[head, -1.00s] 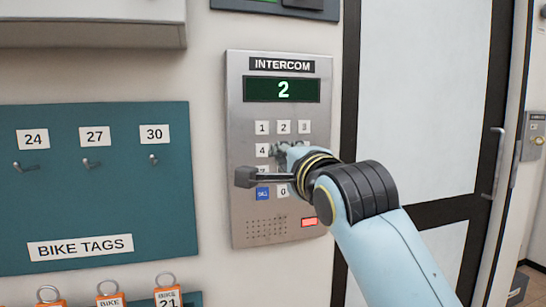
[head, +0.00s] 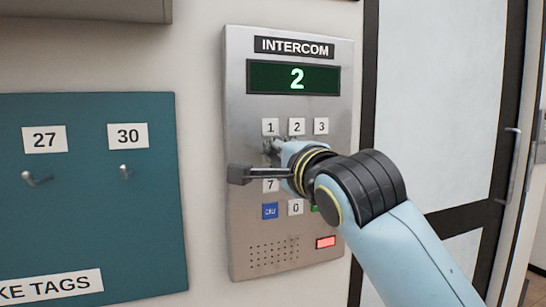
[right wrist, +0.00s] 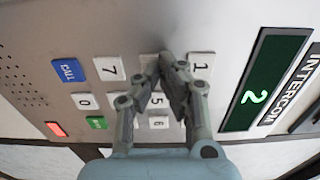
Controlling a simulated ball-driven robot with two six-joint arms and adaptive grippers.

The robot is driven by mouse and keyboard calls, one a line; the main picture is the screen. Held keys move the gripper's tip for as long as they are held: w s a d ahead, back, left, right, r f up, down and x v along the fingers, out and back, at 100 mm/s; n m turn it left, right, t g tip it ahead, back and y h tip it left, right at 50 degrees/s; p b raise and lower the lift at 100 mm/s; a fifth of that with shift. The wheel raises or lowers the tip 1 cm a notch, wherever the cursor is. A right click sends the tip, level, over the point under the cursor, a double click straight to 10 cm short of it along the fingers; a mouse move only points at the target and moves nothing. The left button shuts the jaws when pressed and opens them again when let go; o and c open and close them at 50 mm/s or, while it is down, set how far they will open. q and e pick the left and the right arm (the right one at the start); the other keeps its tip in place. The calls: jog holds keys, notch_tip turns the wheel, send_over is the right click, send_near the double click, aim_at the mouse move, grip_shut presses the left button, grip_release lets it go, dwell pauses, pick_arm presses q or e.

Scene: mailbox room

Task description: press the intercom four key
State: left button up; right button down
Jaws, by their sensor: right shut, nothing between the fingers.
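The grey intercom panel (head: 240,215) is on the wall, and its green display (head: 294,78) reads 2. My right gripper (head: 270,147) is shut and empty, with its fingertips over the left key column, just below the 1 key (head: 270,127). The four key is hidden behind the gripper in the head view. In the right wrist view, part of a white key, the four key (right wrist: 148,61), shows between the 7 key (right wrist: 109,68) and the 1 key. The fingertips (right wrist: 166,60) are at its edge on the 1 key's side. Contact cannot be told. My left gripper is not in view.
A teal bike tag board (head: 80,220) with hooks is on the wall to the left. A dark-framed glass door (head: 440,100) is to the right. A grey box edge (head: 85,10) juts out at the upper left.

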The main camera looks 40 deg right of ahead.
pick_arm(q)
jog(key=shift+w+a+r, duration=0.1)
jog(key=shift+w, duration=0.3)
pick_arm(e)
jog(key=shift+w+d+r, duration=0.15)
jog(key=shift+w+r, duration=0.05)
jog(key=shift+w, duration=0.5)
jog(key=shift+w, duration=0.1)
